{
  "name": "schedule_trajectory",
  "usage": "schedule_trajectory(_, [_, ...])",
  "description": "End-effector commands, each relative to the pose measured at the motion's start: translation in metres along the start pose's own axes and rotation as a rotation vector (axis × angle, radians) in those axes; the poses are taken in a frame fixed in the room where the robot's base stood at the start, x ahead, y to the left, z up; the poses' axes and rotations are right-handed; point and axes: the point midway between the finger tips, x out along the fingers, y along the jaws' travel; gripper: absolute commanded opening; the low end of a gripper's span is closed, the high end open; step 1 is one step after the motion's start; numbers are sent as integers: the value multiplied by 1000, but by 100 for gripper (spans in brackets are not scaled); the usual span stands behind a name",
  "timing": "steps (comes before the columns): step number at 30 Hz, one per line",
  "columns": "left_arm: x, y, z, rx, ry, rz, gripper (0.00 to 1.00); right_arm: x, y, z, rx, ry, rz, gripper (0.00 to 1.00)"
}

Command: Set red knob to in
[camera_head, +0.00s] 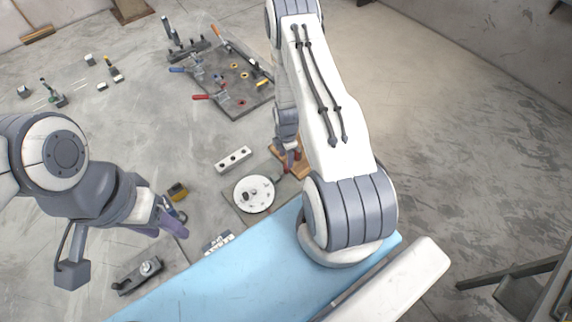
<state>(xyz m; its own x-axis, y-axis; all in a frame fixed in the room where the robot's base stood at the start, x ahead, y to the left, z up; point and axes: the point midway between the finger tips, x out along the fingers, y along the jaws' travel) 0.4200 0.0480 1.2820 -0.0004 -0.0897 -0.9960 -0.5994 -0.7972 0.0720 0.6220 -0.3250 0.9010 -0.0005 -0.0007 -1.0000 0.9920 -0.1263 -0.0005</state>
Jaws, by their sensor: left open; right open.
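A white round disc (254,194) with small dark fittings sits on a grey base below the centre of the head view. A small reddish part (297,155) shows beside a wooden block (296,168) just right of it; I cannot tell whether this is the red knob. My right gripper (290,158) points down by this part, largely hidden behind my own arm; I cannot tell whether it touches. My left gripper (177,221) is open and empty at the left, beside a yellow and dark item (178,191), well apart from the disc.
A dark plate (238,97) with red-, blue- and orange-handled clamps lies at the back. A white bar with holes (233,159) lies behind the disc. A grey fixture (139,276) and a small block (218,242) are in front.

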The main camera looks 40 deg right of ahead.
Motion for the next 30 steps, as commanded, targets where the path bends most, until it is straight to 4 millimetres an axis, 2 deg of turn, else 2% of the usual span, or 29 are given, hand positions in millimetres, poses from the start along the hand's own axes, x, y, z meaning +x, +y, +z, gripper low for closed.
schedule_trajectory(3, [-9, 1, 0, -1, 0, 0, 50, 20, -2, -1, -2, 0, -2, 57])
schedule_trajectory(6, [0, 0, 0, -1, 0, 0, 50, 43, -1, -1, -3, -1, -1, 57])
schedule_trajectory(10, [2, 0, 0, 0, 0, 0, 50, 59, -1, -1, -1, -1, -1, 57])
schedule_trajectory(15, [3, 0, 0, 0, 0, 0, 50, 70, -1, -1, -1, -1, 1, 57])
schedule_trajectory(23, [3, 0, 0, 0, 0, 0, 50, 71, 0, -1, -1, -1, 1, 57])
schedule_trajectory(24, [3, 0, 0, 0, 0, 0, 50, 71, 0, -1, -1, -1, 1, 53])
schedule_trajectory(28, [3, 0, 0, 0, 0, 0, 50, 71, 0, -1, -1, -1, 1, 3])
schedule_trajectory(30, [3, 0, 0, 0, 0, 0, 50, 71, -1, -1, 0, -1, 0, 0])
